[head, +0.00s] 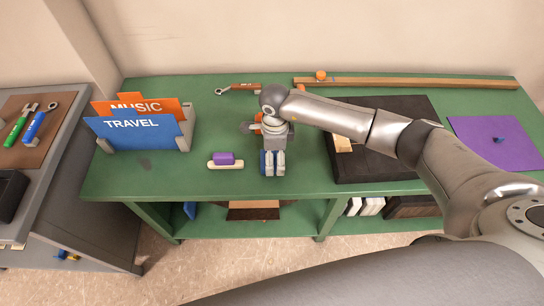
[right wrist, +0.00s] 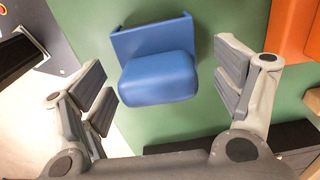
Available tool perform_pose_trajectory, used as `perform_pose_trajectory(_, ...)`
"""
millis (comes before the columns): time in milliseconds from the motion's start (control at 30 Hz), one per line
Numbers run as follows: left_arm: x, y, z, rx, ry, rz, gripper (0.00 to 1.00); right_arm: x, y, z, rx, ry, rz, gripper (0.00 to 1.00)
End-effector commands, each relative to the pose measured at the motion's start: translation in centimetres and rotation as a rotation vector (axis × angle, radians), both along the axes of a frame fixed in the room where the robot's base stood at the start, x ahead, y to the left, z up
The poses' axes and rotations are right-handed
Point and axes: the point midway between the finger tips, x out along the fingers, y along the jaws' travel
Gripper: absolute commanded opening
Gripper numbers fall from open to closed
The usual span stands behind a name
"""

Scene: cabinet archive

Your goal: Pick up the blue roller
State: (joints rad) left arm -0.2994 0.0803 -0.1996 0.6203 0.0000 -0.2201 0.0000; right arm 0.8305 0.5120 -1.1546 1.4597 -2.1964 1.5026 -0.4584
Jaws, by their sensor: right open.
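The blue roller (right wrist: 158,75), a rounded blue block on a flat blue back piece, lies on the green table top in the right wrist view. My right gripper (right wrist: 163,85) is open, with its fingers on either side of the roller and gaps showing between. In the head view my right gripper (head: 272,164) points down over the front middle of the table and hides most of the roller; only blue slivers show at its fingers. I cannot tell how high the fingers are above the table. My left gripper is not in view.
A purple block on a pale base (head: 224,165) stands just left of my right gripper. A file holder (head: 187,128) with orange and blue folders is farther left. A black tray (head: 375,171) lies right, under my arm. A wooden bar (head: 430,83) runs along the back.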

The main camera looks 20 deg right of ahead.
Motion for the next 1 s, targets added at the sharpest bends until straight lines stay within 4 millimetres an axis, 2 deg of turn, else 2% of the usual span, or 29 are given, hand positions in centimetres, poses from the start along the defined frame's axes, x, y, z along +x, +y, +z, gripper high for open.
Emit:
perform_pose_trajectory(133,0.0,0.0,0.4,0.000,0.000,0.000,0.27,0.0,0.0,-1.6,0.001,0.002,-0.001,0.86)
perform_pose_trajectory(400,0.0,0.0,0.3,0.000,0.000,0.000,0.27,0.0,0.0,-1.9,0.001,0.000,0.000,0.86)
perform_pose_trajectory(800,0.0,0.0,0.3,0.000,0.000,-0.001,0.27,0.0,0.0,-1.9,0.001,0.000,0.000,0.34)
perform_pose_trajectory(1000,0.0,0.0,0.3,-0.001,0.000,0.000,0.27,0.0,0.0,-1.8,0.001,-0.001,-0.001,0.33)
